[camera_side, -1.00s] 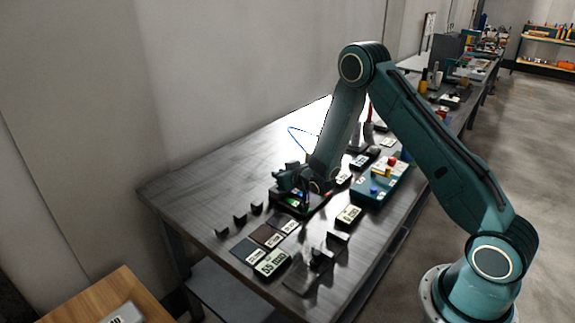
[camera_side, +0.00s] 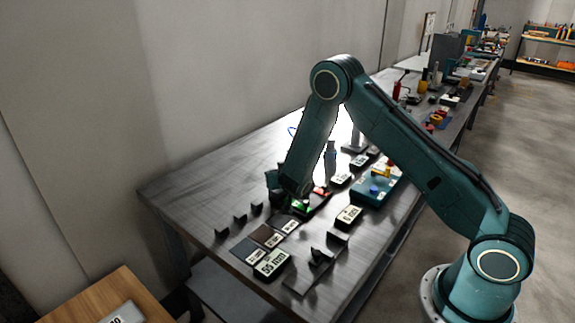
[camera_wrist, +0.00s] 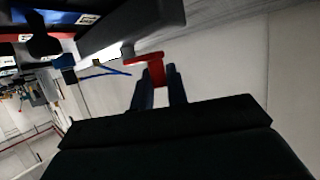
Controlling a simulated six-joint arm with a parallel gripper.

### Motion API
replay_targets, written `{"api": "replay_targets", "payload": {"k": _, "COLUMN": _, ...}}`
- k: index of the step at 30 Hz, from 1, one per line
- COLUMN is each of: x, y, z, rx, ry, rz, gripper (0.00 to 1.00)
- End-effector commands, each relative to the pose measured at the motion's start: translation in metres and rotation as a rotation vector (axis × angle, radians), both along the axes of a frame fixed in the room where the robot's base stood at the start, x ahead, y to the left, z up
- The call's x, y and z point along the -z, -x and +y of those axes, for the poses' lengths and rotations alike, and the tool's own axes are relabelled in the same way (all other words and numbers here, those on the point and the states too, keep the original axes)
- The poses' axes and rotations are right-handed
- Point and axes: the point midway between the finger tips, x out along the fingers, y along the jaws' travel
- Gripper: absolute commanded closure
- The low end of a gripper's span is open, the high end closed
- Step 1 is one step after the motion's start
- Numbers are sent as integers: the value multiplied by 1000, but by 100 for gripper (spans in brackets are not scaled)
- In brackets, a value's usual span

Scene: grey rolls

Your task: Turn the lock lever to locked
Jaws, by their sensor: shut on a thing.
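The red lock lever (camera_wrist: 152,68) shows in the wrist view, bent, with its arm running left to a grey pivot post. The fingers of my gripper (camera_wrist: 160,88) stand on both sides of its end and are shut on it. In the side view my gripper (camera_side: 284,203) is low over the table at a dark lock unit with a green patch (camera_side: 299,206) and a red patch (camera_side: 321,191). My wrist hides the lever there, so I cannot tell its angle to the marks.
Labelled plates (camera_side: 270,262) and small black blocks (camera_side: 240,217) lie near the front left. A black bracket (camera_side: 318,256) stands in front. A teal box (camera_side: 376,188) with coloured knobs and a labelled block (camera_side: 349,216) are to the right. A wall runs behind the table (camera_side: 190,195).

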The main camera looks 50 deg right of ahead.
Motion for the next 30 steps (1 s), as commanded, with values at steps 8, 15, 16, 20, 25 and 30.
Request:
{"api": "replay_targets", "payload": {"k": 8, "x": 0, "y": -3, "z": 1, "rx": 41, "ry": -2, "rz": -2, "gripper": 100}}
{"api": "replay_targets", "payload": {"k": 15, "x": 0, "y": -3, "z": 1, "rx": 50, "ry": -2, "rz": -1, "gripper": 100}}
{"api": "replay_targets", "payload": {"k": 16, "x": 0, "y": -3, "z": 1, "rx": 50, "ry": -2, "rz": -1, "gripper": 100}}
{"api": "replay_targets", "payload": {"k": 20, "x": 0, "y": -3, "z": 1, "rx": 49, "ry": -3, "rz": -2, "gripper": 100}}
{"api": "replay_targets", "payload": {"k": 25, "x": 0, "y": -3, "z": 1, "rx": 49, "ry": -2, "rz": -1, "gripper": 69}}
{"api": "replay_targets", "payload": {"k": 30, "x": 0, "y": -3, "z": 1, "rx": 49, "ry": -1, "rz": -1, "gripper": 64}}
